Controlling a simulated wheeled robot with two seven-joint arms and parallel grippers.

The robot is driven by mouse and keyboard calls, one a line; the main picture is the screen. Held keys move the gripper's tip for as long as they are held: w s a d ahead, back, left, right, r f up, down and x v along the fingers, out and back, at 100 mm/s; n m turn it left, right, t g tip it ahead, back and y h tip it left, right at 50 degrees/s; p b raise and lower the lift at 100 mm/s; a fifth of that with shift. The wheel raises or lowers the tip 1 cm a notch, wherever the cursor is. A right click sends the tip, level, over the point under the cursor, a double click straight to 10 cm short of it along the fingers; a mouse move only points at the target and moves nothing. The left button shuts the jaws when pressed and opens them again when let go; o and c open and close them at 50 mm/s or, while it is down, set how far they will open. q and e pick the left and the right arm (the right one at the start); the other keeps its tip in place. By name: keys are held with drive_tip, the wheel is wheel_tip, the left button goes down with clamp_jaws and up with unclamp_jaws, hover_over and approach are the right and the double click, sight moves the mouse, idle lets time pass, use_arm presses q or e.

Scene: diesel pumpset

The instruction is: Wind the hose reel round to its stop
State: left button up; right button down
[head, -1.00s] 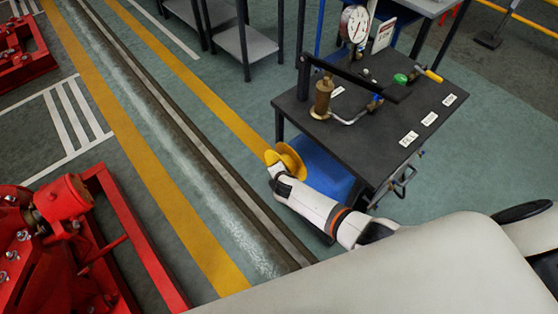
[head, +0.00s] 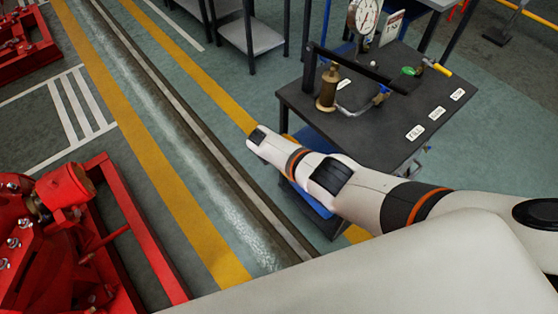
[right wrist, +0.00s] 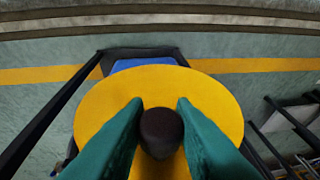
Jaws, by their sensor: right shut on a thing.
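The yellow hose reel shows in the right wrist view as a broad round disc (right wrist: 215,100) facing the camera. A dark round knob (right wrist: 161,132) stands out from it. The two green fingers of my right gripper (right wrist: 159,108) are closed on either side of the knob. In the head view my right arm reaches in from the right across the near-left corner of the dark bench, covering most or all of the reel. My right fingers do not show there. My left gripper is in neither view.
The dark bench (head: 390,140) carries a brass cylinder (head: 327,92), a dial gauge (head: 363,22) and white labels. A blue surface (head: 315,203) lies below the bench. Red machinery (head: 50,240) stands at left. Grey shelves (head: 250,45) stand behind. The floor between is clear.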

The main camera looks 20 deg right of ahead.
drive_tip(key=shift+s+f, duration=0.1)
idle(0.3)
drive_tip(key=c, duration=1.3)
unclamp_jaws()
drive_tip(key=shift+r, duration=0.25)
drive_tip(key=shift+p+v, duration=3.4)
drive_tip(key=shift+v, duration=2.45)
drive_tip(key=shift+a+f, duration=0.1)
